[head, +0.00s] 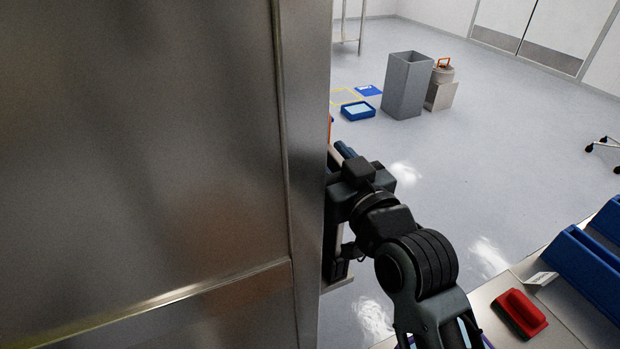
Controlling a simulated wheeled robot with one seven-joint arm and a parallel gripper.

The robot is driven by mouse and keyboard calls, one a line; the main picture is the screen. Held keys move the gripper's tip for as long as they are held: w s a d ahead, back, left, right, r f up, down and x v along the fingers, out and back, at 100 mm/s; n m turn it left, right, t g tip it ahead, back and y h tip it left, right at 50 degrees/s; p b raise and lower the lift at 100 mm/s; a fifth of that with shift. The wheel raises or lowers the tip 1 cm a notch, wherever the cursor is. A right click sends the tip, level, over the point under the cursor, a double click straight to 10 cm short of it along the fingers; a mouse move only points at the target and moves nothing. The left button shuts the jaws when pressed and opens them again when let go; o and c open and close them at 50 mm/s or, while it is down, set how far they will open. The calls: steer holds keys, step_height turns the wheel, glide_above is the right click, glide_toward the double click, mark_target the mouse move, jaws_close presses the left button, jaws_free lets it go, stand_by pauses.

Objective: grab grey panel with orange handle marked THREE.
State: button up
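My arm reaches past the edge of a large steel wall or cabinet (150,150) that fills the left of the head view. My gripper (347,160) is partly hidden behind that edge, and its fingertips do not show clearly. A thin sliver of orange (331,121) shows at the steel edge just above my gripper. I cannot tell whether it is a handle. No grey panel marked THREE can be made out, and no marking is readable. I cannot tell whether my gripper holds anything.
At lower right a bench (505,290) carries a red item (521,312) and blue bins (585,270).

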steer(key=shift+c, duration=0.3)
jaws_close()
stand_by(0.9)
steer(key=shift+r, duration=0.1)
